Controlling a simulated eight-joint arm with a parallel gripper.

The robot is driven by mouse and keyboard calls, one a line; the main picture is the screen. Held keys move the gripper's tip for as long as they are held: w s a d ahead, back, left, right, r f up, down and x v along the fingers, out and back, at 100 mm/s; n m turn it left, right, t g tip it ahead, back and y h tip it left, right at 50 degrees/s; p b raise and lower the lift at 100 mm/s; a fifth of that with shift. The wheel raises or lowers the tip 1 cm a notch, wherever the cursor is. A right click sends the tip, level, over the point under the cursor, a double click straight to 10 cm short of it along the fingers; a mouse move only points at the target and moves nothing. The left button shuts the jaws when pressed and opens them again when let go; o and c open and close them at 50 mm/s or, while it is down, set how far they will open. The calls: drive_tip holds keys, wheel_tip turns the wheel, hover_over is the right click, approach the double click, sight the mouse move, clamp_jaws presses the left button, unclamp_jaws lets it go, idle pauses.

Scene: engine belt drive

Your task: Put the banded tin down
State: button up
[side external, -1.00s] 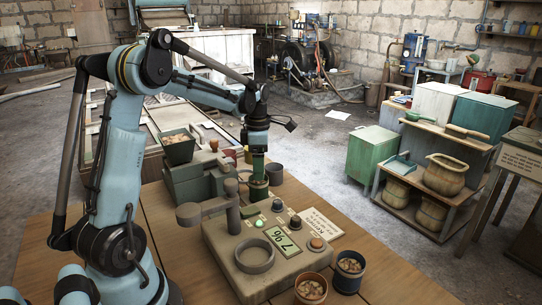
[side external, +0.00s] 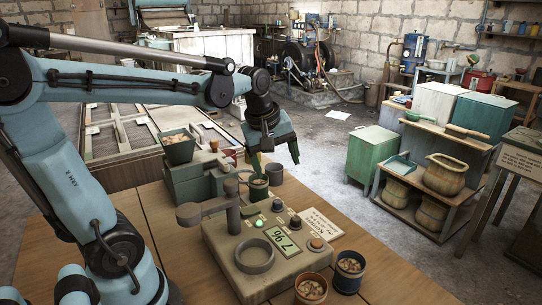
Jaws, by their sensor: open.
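A small green tin (side external: 258,188), which looks like the banded tin, stands upright at the back edge of the beige instrument (side external: 222,246), with some contents showing at its top. Its band is too small to make out clearly. My gripper (side external: 277,164) is open and empty, above and slightly right of the tin. Its left finger hangs just over the tin's rim; whether they touch I cannot tell. A dark cup (side external: 274,175) stands right behind the tin, below the gripper.
The instrument has a round ring, knobs, a lit green display and an upright post with an arm (side external: 233,210). A green hopper machine (side external: 185,170) stands behind left. Two filled tins, brown (side external: 311,289) and dark (side external: 349,272), stand at the front right.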

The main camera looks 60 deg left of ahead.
drive_tip(key=s+d+f+m+t, duration=0.1)
drive_tip(key=s+d+m, duration=0.1)
drive_tip(key=d+m, duration=0.2)
drive_tip(key=s+d+f+m+t+h, duration=0.1)
drive_tip(key=d+m, duration=0.4)
drive_tip(key=m, duration=0.5)
drive_tip(key=shift+s+f+t, duration=0.75)
drive_tip(key=shift+s+t, duration=0.05)
drive_tip(key=shift+s, duration=0.55)
